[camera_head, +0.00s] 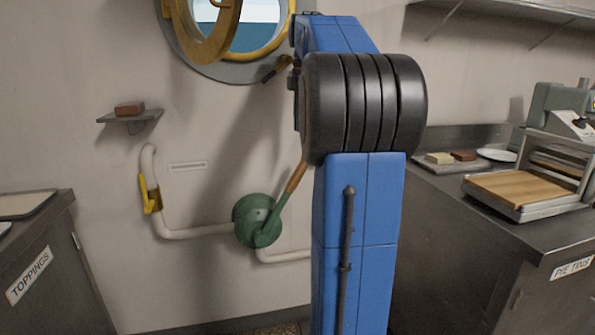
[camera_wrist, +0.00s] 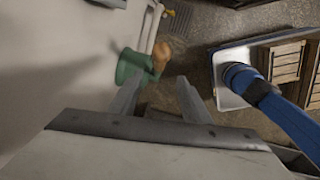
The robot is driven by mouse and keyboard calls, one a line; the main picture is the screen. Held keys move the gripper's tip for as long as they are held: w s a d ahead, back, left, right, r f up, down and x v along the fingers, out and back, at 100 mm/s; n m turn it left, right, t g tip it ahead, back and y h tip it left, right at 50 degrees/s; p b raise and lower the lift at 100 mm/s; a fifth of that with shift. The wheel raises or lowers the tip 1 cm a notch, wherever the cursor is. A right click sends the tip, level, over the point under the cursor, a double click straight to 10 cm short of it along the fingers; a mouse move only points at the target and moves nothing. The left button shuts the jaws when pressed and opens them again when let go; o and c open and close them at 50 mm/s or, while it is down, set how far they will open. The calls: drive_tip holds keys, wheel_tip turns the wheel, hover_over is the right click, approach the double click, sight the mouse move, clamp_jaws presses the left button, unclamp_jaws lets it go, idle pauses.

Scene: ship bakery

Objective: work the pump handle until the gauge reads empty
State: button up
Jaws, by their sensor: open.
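The green pump (camera_head: 257,220) is fixed low on the wall, joined to pale pipes. Its handle slants up to the right and ends in a wooden grip (camera_head: 297,176), whose top meets my arm in the picture. In the wrist view the green pump body (camera_wrist: 132,66) lies beyond my left finger. The wooden grip (camera_wrist: 162,52) shows end-on past the fingertips, between them in the picture. My gripper (camera_wrist: 158,92) is open with nothing between its fingers. The gripper is not clearly seen in the head view, where my arm blocks the middle. I cannot make out a gauge.
A small shelf (camera_head: 130,117) and a porthole (camera_head: 235,35) are above. The toppings counter (camera_head: 45,270) stands left, the pie tins counter (camera_head: 500,230) right. A floor grate (camera_wrist: 180,22) shows beyond the pump.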

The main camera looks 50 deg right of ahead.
sight(301, 162)
drive_tip(key=f, duration=1)
drive_tip(key=w+f, duration=0.1)
drive_tip(key=f, duration=0.4)
drive_tip(key=shift+w+d, duration=0.1)
drive_tip(key=shift+d, duration=0.25)
clamp_jaws()
